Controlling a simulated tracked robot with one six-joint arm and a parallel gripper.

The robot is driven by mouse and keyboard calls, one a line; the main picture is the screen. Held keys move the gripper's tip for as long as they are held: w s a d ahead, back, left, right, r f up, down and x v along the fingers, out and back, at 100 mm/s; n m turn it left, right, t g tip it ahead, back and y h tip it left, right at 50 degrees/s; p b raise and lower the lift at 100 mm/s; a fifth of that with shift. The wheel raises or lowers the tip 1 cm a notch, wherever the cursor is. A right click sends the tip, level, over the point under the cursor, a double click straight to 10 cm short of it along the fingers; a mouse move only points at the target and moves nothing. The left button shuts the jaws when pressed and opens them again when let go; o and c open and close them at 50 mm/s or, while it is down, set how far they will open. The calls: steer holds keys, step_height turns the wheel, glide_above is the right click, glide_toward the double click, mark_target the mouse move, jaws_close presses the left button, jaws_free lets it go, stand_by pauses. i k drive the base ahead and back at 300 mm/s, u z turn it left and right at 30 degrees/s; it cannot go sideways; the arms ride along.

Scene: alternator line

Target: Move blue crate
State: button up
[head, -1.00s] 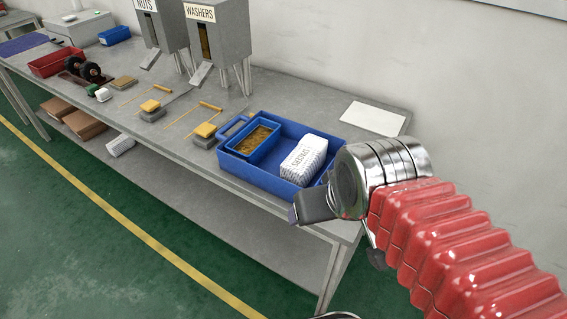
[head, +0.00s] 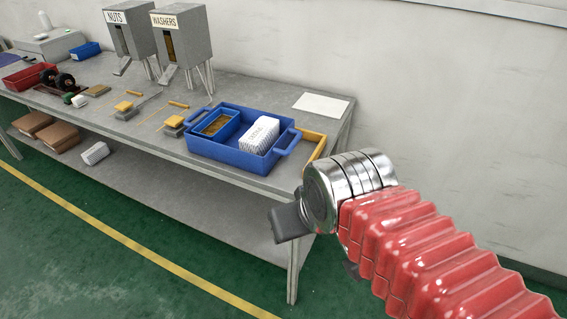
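The blue crate (head: 222,156) sits on the right part of the grey workbench. A smaller blue bin (head: 231,130) with brownish contents and a white printed package (head: 260,135) lie inside it. The crate has a loop handle at its right end, and one partly shows at its left end. My gripper (head: 286,224) is in front of and to the right of the crate, apart from it, at the bench's front edge in the picture. Only a dark grey part of it shows beyond the metal wrist. Its fingertips cannot be told apart, and I see nothing held.
A yellow-orange bar or frame (head: 317,150) lies on the bench right of the crate, partly hidden by my wrist. A white sheet (head: 321,103) lies behind. Nuts (head: 129,35) and washers (head: 181,45) dispensers stand back left. Small wooden-looking pieces lie left. Green floor in front is clear.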

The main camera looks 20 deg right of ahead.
mark_target(229, 154)
steer(key=k, duration=0.65)
steer(key=u, duration=0.55)
steer(key=i, duration=0.85)
steer(key=u, duration=0.65)
steer(key=i, duration=0.7)
steer(key=z, duration=0.55)
steer(key=i, duration=0.75)
steer(key=z, duration=0.5)
